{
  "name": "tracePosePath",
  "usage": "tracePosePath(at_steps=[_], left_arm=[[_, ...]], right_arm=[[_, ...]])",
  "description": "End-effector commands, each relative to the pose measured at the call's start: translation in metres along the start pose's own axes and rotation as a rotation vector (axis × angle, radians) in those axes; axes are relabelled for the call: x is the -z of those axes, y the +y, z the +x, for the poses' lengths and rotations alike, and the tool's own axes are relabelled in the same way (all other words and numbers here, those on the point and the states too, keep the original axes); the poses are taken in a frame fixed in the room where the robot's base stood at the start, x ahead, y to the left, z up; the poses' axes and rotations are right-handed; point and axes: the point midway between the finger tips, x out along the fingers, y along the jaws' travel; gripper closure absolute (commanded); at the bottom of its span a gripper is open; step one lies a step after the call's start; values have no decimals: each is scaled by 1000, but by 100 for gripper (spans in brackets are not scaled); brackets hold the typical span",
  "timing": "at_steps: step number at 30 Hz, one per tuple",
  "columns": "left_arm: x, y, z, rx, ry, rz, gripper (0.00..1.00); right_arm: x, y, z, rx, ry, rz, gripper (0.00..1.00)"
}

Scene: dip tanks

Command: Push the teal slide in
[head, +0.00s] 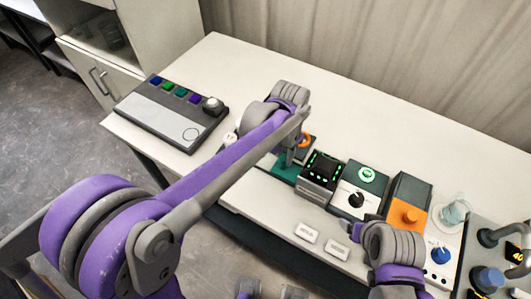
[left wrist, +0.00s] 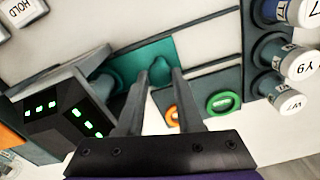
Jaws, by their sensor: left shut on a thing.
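The teal slide (head: 285,172) is on the bench unit left of the black box with green lights. In the left wrist view it is a flat teal plate (left wrist: 130,66) in a dark track, with a raised teal knob (left wrist: 161,71). My left gripper (left wrist: 161,76) is shut on this knob, one finger on each side. In the head view my left gripper (head: 289,157) points down at the slide, and the arm and fingers hide part of it.
The black box (left wrist: 70,115) with green lights stands close beside the slide. An orange ring (left wrist: 173,116) and a green ring (left wrist: 223,103) lie near the fingers. Several labelled white caps (left wrist: 292,58) stand in a rack. A keypad panel (head: 172,113) sits left; the bench behind is clear.

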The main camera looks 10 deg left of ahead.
Motion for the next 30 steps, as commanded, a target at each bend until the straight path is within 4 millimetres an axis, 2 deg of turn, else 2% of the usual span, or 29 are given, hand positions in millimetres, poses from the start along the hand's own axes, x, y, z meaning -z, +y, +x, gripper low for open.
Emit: tracePosePath(at_steps=[1,4,14,15,20,30], left_arm=[[-1,11,0,-3,-12,5,100],[1,21,0,-1,-12,2,100],[3,25,0,-4,-8,-1,100],[3,25,0,-4,-8,0,62],[3,25,0,-3,-8,-1,34],[3,24,-3,-1,-9,-1,34]], right_arm=[[-1,0,1,0,-1,0,24],[-2,0,2,0,-2,0,24],[-2,0,2,0,-2,0,24],[-2,0,2,0,-2,0,24],[-2,0,2,0,-2,0,24],[-2,0,2,0,-2,0,24]])
